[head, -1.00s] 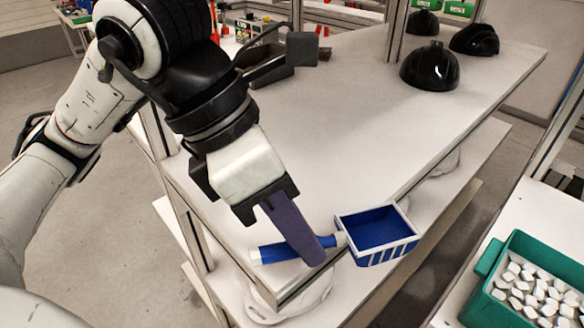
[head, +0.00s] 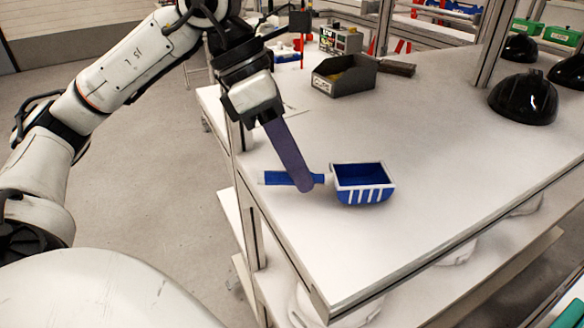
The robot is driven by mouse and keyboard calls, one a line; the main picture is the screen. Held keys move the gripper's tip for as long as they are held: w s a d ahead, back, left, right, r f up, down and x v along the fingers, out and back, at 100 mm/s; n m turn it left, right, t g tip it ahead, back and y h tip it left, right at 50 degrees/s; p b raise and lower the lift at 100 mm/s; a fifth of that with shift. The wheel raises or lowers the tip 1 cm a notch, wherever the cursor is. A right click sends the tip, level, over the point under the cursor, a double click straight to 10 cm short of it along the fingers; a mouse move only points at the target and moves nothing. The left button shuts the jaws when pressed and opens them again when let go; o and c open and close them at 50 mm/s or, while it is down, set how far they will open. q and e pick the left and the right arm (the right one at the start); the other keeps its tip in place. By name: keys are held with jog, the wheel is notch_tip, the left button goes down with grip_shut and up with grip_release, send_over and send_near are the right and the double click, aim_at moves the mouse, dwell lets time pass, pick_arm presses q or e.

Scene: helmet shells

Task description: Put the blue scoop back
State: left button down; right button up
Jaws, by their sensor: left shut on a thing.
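The blue scoop (head: 363,184) has a white-rimmed, open-topped box with white stripes on its front and a blue handle (head: 290,178) pointing left. My left gripper (head: 304,182) reaches down from the upper left and is shut on the handle close to the box. The scoop is level, with its opening upward, over the left part of the white table (head: 420,140). I cannot tell whether its underside touches the tabletop. The gripper's finger hides part of the handle. My right gripper is not in view.
A dark open bin (head: 344,76) with a label stands at the back of the table, with a dark block (head: 396,68) beside it. Black helmet shells, one of them nearest (head: 523,96), sit at the right near an upright post (head: 490,45). The middle of the tabletop is clear.

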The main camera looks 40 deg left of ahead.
pick_arm(q)
jog(key=shift+w+a+f, duration=0.25)
jog(key=shift+a+f, duration=0.4)
jog(key=shift+a, duration=0.25)
jog(key=shift+d+f, duration=0.1)
jog(key=shift+d, duration=0.05)
jog(key=shift+f+b, duration=0.2)
jog(key=shift+b, duration=0.15)
jog(key=c, duration=1.7)
grip_release()
jog(key=shift+c, duration=0.2)
jog(key=shift+r, duration=0.15)
jog(key=p+v, duration=0.1)
jog(key=v, duration=0.6)
jog(key=shift+r+p, duration=0.25)
jog(key=shift+p, duration=0.05)
